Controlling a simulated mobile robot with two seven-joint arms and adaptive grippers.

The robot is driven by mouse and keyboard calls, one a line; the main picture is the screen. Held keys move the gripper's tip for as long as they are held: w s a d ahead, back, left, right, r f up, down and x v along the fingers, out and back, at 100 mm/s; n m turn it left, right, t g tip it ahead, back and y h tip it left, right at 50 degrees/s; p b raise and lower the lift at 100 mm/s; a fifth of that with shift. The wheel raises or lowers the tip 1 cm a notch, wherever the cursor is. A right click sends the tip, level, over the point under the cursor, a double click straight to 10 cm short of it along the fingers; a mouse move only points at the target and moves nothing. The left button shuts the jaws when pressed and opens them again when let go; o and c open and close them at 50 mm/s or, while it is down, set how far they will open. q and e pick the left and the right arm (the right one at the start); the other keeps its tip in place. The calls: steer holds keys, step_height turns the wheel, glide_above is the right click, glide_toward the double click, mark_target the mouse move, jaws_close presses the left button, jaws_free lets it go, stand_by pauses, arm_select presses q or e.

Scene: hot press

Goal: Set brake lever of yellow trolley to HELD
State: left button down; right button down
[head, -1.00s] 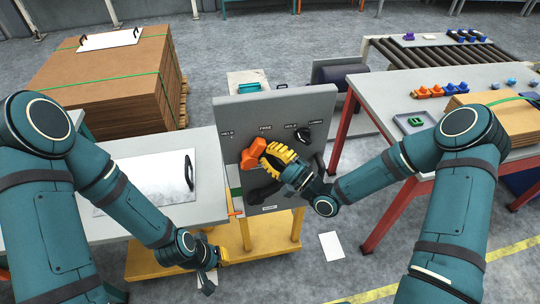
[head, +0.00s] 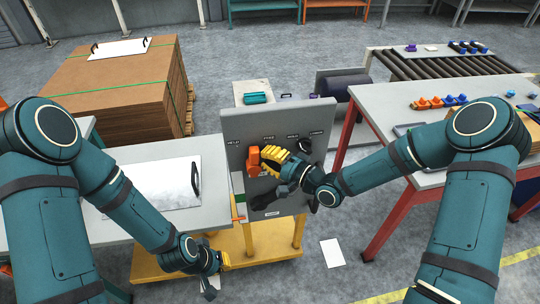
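The yellow trolley (head: 225,262) carries an upright grey panel (head: 285,118) with the labels HELD, FREE, HOLD and LOWER along its top. An orange lever handle (head: 253,161) stands on the panel's left part, below and between HELD and FREE. A black knob (head: 304,145) sits below HOLD and LOWER. My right gripper (head: 268,160) has its yellow fingers against the orange handle's right side, partly covering it. Whether they are closed on it cannot be told.
A grey table (head: 140,225) with a white handled plate (head: 160,185) stands left of the panel. A grey table with red legs (head: 380,238) stands right. A cardboard stack (head: 110,85) is behind left. A white sheet (head: 332,253) lies on the otherwise clear front floor.

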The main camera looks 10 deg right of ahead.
steer(key=a+n+g+h, duration=0.1)
steer(key=a+r+n+h+p, duration=0.1)
steer(key=n+h, duration=0.1)
steer(key=shift+s+r+g, duration=0.15)
steer(key=shift+g, duration=0.25)
steer(key=shift+a, duration=0.15)
steer(key=shift+a+r, duration=0.1)
steer(key=shift+r+p, duration=0.1)
steer(key=shift+p, duration=0.2)
stand_by(0.3)
